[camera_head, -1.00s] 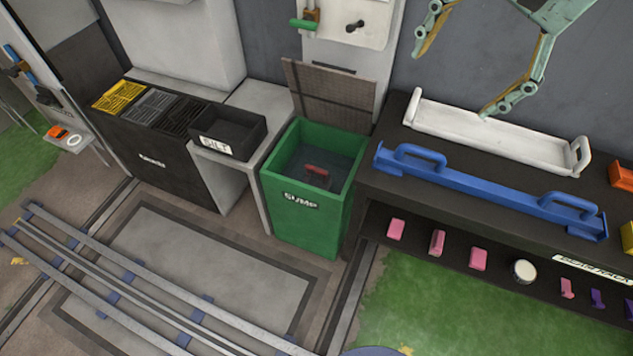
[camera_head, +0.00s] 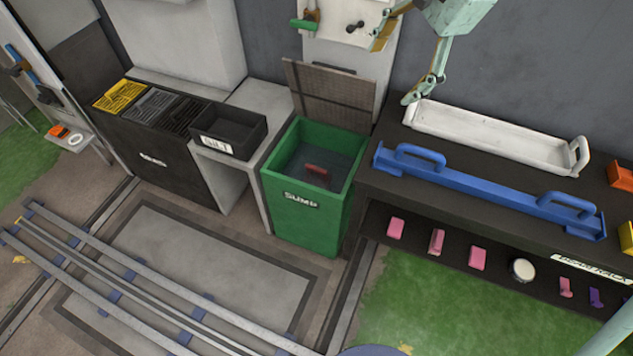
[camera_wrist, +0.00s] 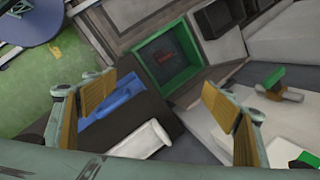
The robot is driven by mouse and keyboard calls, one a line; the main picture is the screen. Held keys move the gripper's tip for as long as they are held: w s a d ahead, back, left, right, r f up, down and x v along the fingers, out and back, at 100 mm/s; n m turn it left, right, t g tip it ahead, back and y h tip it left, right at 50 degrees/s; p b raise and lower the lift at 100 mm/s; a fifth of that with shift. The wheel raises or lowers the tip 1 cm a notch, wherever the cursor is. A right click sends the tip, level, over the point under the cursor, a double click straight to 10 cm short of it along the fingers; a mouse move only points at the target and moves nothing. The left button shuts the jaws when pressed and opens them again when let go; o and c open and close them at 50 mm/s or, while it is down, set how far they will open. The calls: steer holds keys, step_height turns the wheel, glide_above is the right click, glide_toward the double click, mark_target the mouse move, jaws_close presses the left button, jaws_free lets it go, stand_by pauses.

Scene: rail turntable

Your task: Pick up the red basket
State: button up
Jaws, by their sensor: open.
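A red object (camera_head: 317,170), seemingly the red basket or its handle, lies low inside the green sump bin (camera_head: 300,222). Most of it is dark or hidden, so its full shape cannot be told. In the wrist view the green bin (camera_wrist: 140,62) is open towards me, with a small red mark (camera_wrist: 168,58) in its dark inside. My gripper (camera_head: 396,72) is open and empty, up and to the right of the bin, above the left end of the white tray. Its two fingers (camera_wrist: 165,100) stand wide apart in the wrist view.
A mesh lid (camera_head: 335,95) stands raised behind the bin. A black silt tray (camera_head: 228,133) sits left of it. The white tray (camera_head: 490,135) and blue handled bar (camera_head: 480,186) lie on the bench at right. Rails (camera_head: 120,280) cross the floor at front left.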

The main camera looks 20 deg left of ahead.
steer(key=w+a+f+m, duration=0.2)
steer(key=w+a+f, duration=0.2)
steer(key=a+f, duration=0.15)
steer(key=w+a+f+m, duration=0.1)
steer(key=w+a+f, duration=0.3)
steer(key=f, duration=0.3)
steer(key=m+g, duration=0.1)
steer(key=m, duration=0.4)
glide_above(323, 170)
step_height(323, 170, down, 28)
steer(key=shift+m+h, duration=0.3)
steer(key=shift+m, duration=0.6)
steer(key=f, duration=1)
steer(key=d+f, duration=0.1)
steer(key=f, duration=0.4)
steer(key=shift+f, duration=0.8)
steer(key=shift+f, duration=0.15)
steer(key=shift+f, duration=0.2)
steer(key=b+x, duration=0.1)
steer(key=x, duration=0.7)
